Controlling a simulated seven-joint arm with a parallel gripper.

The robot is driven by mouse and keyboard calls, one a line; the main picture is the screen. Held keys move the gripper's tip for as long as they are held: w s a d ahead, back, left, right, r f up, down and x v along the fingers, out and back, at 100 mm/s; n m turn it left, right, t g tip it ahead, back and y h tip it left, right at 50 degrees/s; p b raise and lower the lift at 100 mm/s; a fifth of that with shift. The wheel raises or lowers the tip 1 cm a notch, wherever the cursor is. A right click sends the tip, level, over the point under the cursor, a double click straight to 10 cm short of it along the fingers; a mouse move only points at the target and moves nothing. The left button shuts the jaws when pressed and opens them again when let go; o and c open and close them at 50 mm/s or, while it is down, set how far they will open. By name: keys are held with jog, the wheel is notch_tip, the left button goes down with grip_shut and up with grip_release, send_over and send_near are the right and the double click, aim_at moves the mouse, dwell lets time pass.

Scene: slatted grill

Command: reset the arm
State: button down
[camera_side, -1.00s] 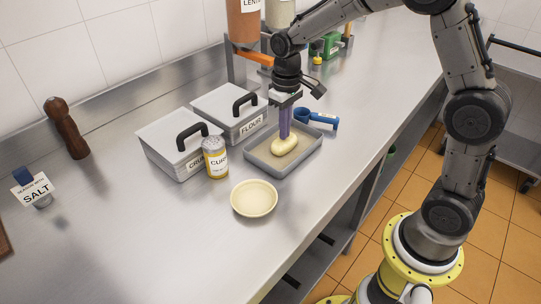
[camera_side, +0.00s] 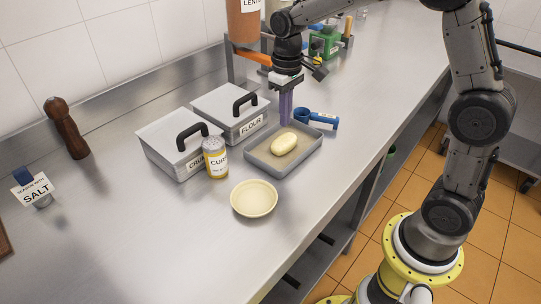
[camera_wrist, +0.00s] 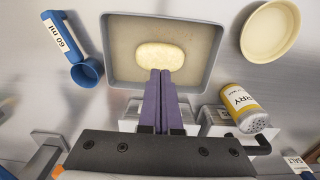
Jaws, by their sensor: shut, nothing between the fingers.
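My gripper (camera_side: 285,108) has long purple fingers that are shut with nothing between them. In the side view it hangs, pointing down, at the back edge of a grey tray (camera_side: 251,160). A pale yellow oval piece (camera_side: 284,143) lies in the tray, in front of the fingers. In the wrist view the closed fingers (camera_wrist: 160,72) point toward the oval piece (camera_wrist: 160,55), with the tips close to its near edge. I cannot tell whether they touch it.
A blue scoop (camera_side: 318,119) lies behind the tray. Two lidded bins, one marked FLOUR (camera_side: 225,105), stand to the left with a curry jar (camera_side: 216,160). A cream bowl (camera_side: 254,198) sits in front.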

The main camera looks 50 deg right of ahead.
jog(key=shift+r, duration=0.2)
jog(key=s+a+r+t, duration=0.1)
jog(key=s+r+t, duration=0.2)
jog(key=s+r, duration=0.7)
jog(key=s+a+f+t, duration=0.1)
jog(key=s+f+t, duration=0.1)
jog(key=s, duration=1.1)
jog(key=shift+s+f+t, duration=0.3)
jog(key=shift+f, duration=0.05)
